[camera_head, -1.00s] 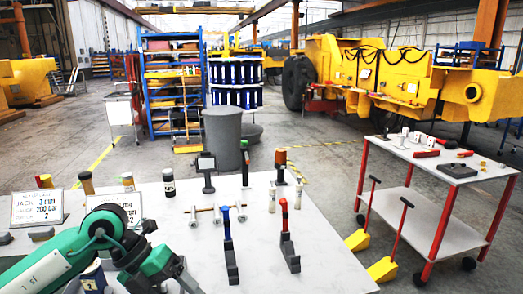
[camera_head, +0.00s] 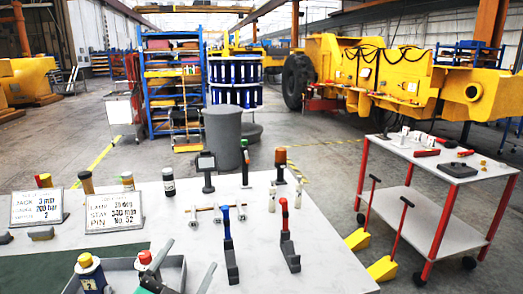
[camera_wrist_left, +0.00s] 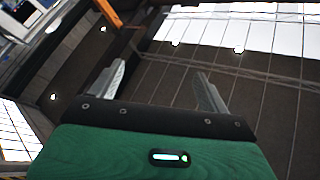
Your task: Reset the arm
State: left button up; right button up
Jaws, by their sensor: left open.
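My left gripper (camera_head: 193,252) shows at the bottom edge of the head view, its two grey fingers spread apart with nothing between them. It is beside or in front of a grey tray (camera_head: 117,265); the exact gap cannot be told. In the left wrist view the same gripper (camera_wrist_left: 162,68) is open and empty, with only the hall's dark roof and bright panels beyond it. Most of the left arm is out of the head view. My right gripper is not in view.
A yellow-capped bottle (camera_head: 88,270) and a red-capped bottle (camera_head: 146,258) stand at the tray. Two sign cards (camera_head: 115,211) (camera_head: 37,206), a blue-handled tool (camera_head: 227,240) and a red-handled tool (camera_head: 287,240) are on the white table (camera_head: 330,262). A red-legged cart (camera_head: 450,165) stands right.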

pick_arm(q)
jog(key=s+a+f+n+g+y, duration=0.3)
jog(key=a+f+n+g+y, duration=0.1)
jog(key=f, duration=0.5)
jog(key=s+a+f+n+g+y, duration=0.25)
jog(key=f+n+y, duration=0.2)
jog(key=f, duration=0.45)
jog(key=s+a+f+g, duration=0.1)
jog(key=s+f+g, duration=0.55)
jog(key=s, duration=0.35)
jog(key=s+a+f+g, duration=0.1)
jog(key=s+f+g, duration=0.4)
jog(key=s+f, duration=0.3)
notch_tip(320, 180, down, 27)
jog(key=p, duration=0.1)
jog(key=s+a+f+g+p, duration=0.1)
jog(key=s+a+f+g, duration=0.1)
jog(key=s+f, duration=1.8)
jog(key=shift+s+a+f, duration=0.15)
jog(key=shift+s+a, duration=0.2)
jog(key=shift+a, duration=0.1)
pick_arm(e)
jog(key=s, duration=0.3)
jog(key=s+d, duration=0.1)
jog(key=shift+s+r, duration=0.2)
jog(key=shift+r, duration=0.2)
